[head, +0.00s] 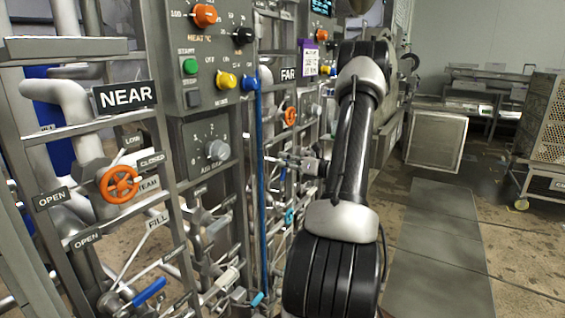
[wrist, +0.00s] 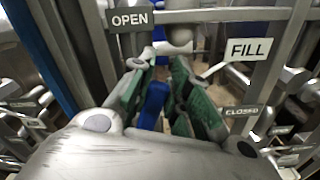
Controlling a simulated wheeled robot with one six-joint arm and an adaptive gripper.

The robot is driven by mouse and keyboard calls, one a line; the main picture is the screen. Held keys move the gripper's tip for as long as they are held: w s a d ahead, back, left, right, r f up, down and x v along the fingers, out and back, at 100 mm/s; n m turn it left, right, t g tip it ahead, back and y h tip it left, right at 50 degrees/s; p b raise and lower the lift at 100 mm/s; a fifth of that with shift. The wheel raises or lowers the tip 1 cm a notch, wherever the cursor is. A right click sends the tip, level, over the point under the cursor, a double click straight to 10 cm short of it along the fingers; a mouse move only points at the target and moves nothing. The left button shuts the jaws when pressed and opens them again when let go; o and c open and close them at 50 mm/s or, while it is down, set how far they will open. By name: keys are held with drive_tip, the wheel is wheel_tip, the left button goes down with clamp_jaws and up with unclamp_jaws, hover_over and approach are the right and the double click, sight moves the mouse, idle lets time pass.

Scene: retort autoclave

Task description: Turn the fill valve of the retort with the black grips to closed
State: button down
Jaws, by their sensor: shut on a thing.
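In the wrist view, the blue lever handle (wrist: 153,104) of a fill valve stands between the two green-padded fingers of my gripper (wrist: 158,88), which is shut on it. An OPEN plate (wrist: 130,19) is up and left of the handle. A FILL plate (wrist: 249,49) is at the upper right and a CLOSED plate (wrist: 243,111) is at the right. The handle lies between the OPEN and CLOSED plates. In the head view, my gripper reaches into the pipework at the FAR sign (head: 288,74); the held handle cannot be made out there. No black grips can be made out.
The NEAR panel (head: 126,96) at the left has an orange handwheel (head: 119,184) and its own blue lever (head: 149,291). The floor (head: 430,230) to the right is clear; a cart (head: 540,130) stands beyond.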

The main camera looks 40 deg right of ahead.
drive_tip(key=w+d+f+m, duration=0.2)
drive_tip(key=d+f+m, duration=0.4)
drive_tip(key=f+m, duration=0.4)
drive_tip(key=shift+d+m, duration=0.15)
drive_tip(key=shift+m, duration=1.85)
drive_tip(key=shift+w, duration=0.1)
drive_tip(key=c, duration=1.3)
unclamp_jaws()
drive_tip(key=shift+r, duration=0.1)
drive_tip(key=v, duration=1.2)
